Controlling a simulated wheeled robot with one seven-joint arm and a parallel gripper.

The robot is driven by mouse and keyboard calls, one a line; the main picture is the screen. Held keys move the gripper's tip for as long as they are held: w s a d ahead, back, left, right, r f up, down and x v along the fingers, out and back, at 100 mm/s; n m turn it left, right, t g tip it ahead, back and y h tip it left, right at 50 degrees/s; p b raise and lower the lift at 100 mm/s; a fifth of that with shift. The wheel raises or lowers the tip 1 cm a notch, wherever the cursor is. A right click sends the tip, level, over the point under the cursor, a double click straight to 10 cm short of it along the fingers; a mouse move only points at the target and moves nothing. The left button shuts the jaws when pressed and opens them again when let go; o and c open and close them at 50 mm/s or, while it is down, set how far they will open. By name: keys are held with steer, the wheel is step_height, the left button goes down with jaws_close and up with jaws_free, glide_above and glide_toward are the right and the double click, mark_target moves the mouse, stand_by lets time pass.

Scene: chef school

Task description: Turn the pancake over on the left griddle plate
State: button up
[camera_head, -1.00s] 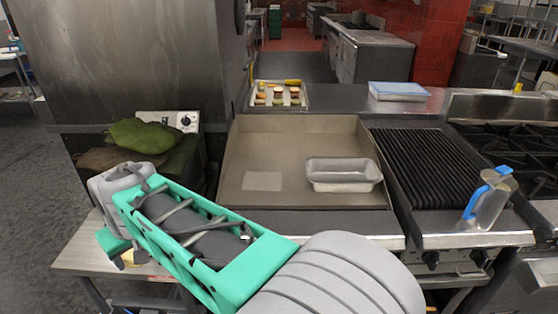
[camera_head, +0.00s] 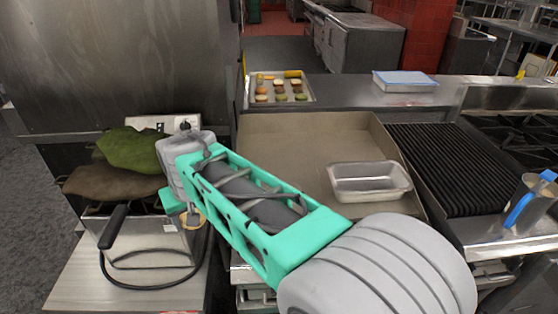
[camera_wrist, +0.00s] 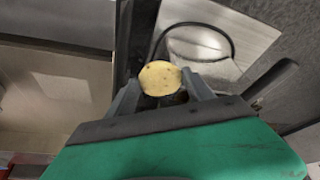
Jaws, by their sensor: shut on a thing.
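The pancake (camera_wrist: 159,78) is a small yellow disc with dark specks, held between the fingers of my gripper (camera_wrist: 163,90) in the wrist view. In the head view a bit of it (camera_head: 191,222) shows under my gripper (camera_head: 187,214), which is partly hidden by my arm. My gripper is shut on it. The flat griddle plate (camera_head: 290,135) lies to the right of my gripper, with my arm across its near left part. In the wrist view the griddle surface (camera_wrist: 45,110) shows at the left, apart from the pancake.
A metal pan (camera_head: 370,182) sits on the griddle's right part. A ribbed grill (camera_head: 455,165) and a blue-handled jug (camera_head: 530,203) are at right. A food tray (camera_head: 252,100) lies behind. Green mitts (camera_head: 135,150) rest on an appliance (camera_head: 150,235) with a black handle at left.

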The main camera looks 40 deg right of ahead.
steer(key=s+d+r+m+y+p, duration=0.1)
steer(key=s+d+m+y+p, duration=0.1)
steer(key=d+m+p, duration=0.9)
steer(key=s+d+r+m+y+p, duration=0.15)
steer(key=d+m+p, duration=0.45)
steer(key=d+m, duration=1.1)
steer(key=shift+w+d+f+m+t+h+b, duration=0.15)
steer(key=shift+d+f+m+t+h+b, duration=0.15)
steer(key=shift+f+m+t+h+b, duration=1.5)
steer(key=shift+w+d+f+m+t+h+b, duration=0.3)
steer(key=shift+f+m+t+b, duration=0.7)
steer(key=shift+t+b, duration=1.8)
steer(key=shift+w+d+f+m+t+h+b, duration=0.1)
steer(key=shift+d+f+m+t+h+b, duration=0.25)
steer(key=shift+f+m+t+h+b, duration=1.4)
steer(key=shift+r+n+t+y+b, duration=0.3)
steer(key=shift+r+y+b, duration=0.2)
steer(key=shift+y+b, duration=0.35)
